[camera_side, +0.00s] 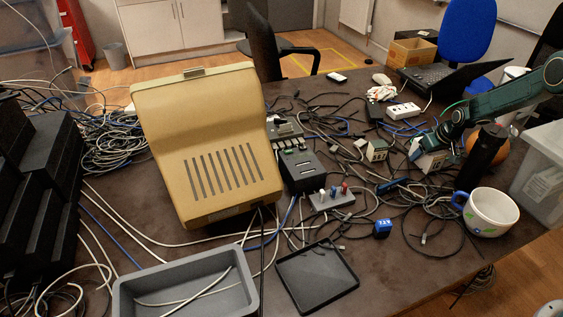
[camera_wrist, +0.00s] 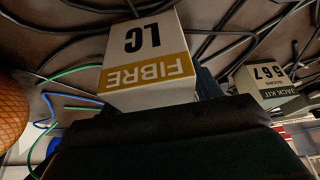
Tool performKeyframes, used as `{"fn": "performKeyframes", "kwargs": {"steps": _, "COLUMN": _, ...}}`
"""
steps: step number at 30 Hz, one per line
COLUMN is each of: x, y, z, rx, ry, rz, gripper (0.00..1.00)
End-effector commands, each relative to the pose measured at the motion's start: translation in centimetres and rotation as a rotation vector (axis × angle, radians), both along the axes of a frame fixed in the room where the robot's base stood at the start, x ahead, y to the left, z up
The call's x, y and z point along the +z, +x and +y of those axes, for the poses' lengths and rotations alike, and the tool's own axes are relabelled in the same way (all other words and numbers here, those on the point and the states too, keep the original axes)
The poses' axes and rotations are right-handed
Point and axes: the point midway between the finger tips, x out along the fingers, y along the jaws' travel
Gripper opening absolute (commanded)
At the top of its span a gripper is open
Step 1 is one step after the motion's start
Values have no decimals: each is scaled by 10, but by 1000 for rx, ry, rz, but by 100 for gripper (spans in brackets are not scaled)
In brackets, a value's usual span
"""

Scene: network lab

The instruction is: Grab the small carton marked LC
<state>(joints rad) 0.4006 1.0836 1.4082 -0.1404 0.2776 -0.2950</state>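The small white carton marked LC (camera_wrist: 145,55), with a yellow FIBRE band, fills the upper middle of the wrist view, its print upside down. In the side view the carton (camera_side: 432,163) is at the right of the table, partly covered by my gripper (camera_side: 430,147). In the wrist view my gripper (camera_wrist: 158,100) is right at the carton's near side. A dark finger shows close along its right side; the other finger is hidden. I cannot tell whether the fingers press on the carton.
A small JACK KIT carton (camera_wrist: 264,87) stands to the right in the wrist view. An orange ball (camera_wrist: 12,112) is at the left. Black cables cross the table around the carton. In the side view a black cylinder (camera_side: 485,158) and a white mug (camera_side: 491,211) stand nearby.

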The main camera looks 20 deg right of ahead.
Motion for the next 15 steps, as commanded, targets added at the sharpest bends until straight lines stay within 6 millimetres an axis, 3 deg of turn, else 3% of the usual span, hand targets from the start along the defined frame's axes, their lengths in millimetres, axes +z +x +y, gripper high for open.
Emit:
{"fn": "performKeyframes", "kwargs": {"steps": 1, "x": 0, "y": 0, "z": 0, "rx": 0, "ry": 0, "rz": 0, "gripper": 53}}
{"fn": "performKeyframes", "kwargs": {"steps": 6, "x": 1, "y": 0, "z": 0, "rx": 0, "ry": 0, "rz": -1, "gripper": 23}}
{"fn": "performKeyframes", "kwargs": {"steps": 15, "x": 2, "y": 0, "z": 0, "rx": 0, "ry": 0, "rz": -2, "gripper": 24}}
